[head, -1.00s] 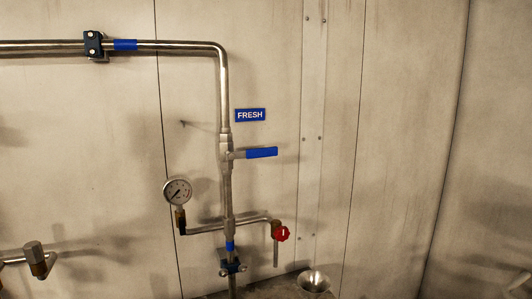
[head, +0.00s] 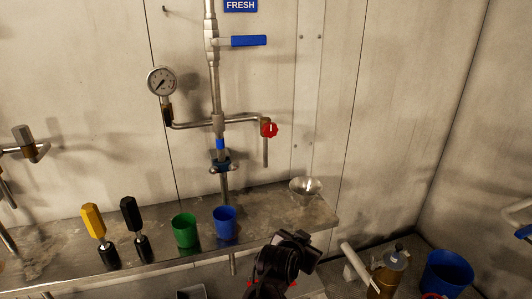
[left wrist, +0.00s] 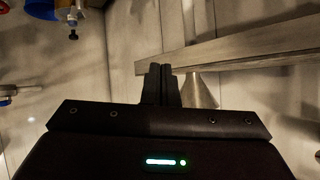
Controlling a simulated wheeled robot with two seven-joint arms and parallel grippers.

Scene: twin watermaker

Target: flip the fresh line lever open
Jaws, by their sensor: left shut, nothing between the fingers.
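The fresh line lever (head: 248,41) has a blue handle and sticks out level to the right from its valve (head: 212,42) on the upright steel pipe. The blue FRESH sign (head: 240,5) is just above it, cut by the top edge. A dark gripper and wrist of mine, seemingly the left (head: 292,250), is at the bottom centre, well below the lever and apart from it. In the left wrist view my left gripper (left wrist: 160,72) has its fingers together with nothing between them. The lever cannot be made out for sure there. My right gripper is not seen.
A gauge (head: 161,81) and a red tap knob (head: 269,129) sit below the lever. The steel shelf (head: 75,237) carries a green cup (head: 185,230), a blue cup (head: 225,223), two dark-based tools and a funnel (head: 305,188). A blue bucket (head: 446,272) stands lower right.

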